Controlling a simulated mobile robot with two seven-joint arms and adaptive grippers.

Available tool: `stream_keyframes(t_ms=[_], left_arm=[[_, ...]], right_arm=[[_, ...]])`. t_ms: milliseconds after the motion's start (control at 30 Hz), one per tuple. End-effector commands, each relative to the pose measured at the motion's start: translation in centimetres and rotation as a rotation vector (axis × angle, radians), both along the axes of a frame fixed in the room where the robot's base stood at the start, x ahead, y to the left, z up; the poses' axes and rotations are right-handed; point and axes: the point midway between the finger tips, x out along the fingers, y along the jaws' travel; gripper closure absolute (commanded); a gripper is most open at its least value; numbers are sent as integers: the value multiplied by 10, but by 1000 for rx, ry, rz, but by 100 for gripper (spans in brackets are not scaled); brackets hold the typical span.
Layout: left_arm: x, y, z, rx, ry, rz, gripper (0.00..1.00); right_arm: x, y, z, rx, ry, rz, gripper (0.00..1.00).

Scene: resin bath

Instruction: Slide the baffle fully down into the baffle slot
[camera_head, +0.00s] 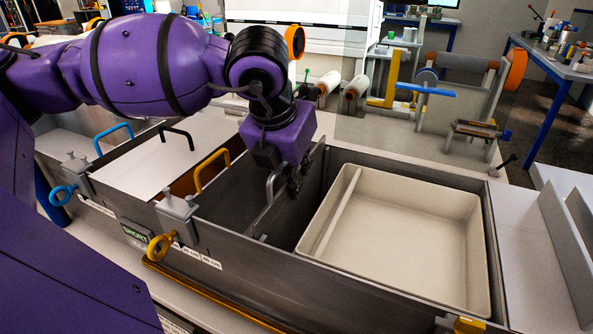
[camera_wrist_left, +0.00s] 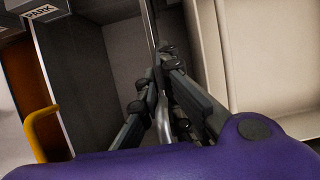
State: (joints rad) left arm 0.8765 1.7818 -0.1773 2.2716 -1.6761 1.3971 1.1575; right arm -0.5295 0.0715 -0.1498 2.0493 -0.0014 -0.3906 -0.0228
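The baffle (camera_head: 314,182) is a thin grey metal plate standing across the bath, just left of the cream tray. Its looped metal handle (camera_head: 271,188) rises from its top edge. My left gripper (camera_head: 292,182) reaches down from above at the baffle. In the left wrist view its dark fingers (camera_wrist_left: 158,92) close around the metal handle, and the plate edge runs away beyond them. The baffle's lower edge and the slot are hidden, so I cannot tell how deep the plate sits. My right gripper is not in view.
The cream tray (camera_head: 440,200) fills the right part of the grey bath (camera_head: 345,283). To the left are a yellow handle (camera_head: 211,168), a white lid (camera_head: 150,165) with a black handle, and a blue handle (camera_head: 113,131). A green label (camera_head: 137,236) reads SHORT.

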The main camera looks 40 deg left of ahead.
Motion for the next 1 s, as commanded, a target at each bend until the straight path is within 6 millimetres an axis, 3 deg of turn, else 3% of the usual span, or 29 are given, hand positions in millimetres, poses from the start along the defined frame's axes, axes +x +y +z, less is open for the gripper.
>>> stream_keyframes(t_ms=[833, 1000], left_arm=[[0, 0, -40, 1, -2, -1, 100], [1, 0, -39, 1, -3, 0, 76]], right_arm=[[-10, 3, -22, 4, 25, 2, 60], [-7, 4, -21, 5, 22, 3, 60]])
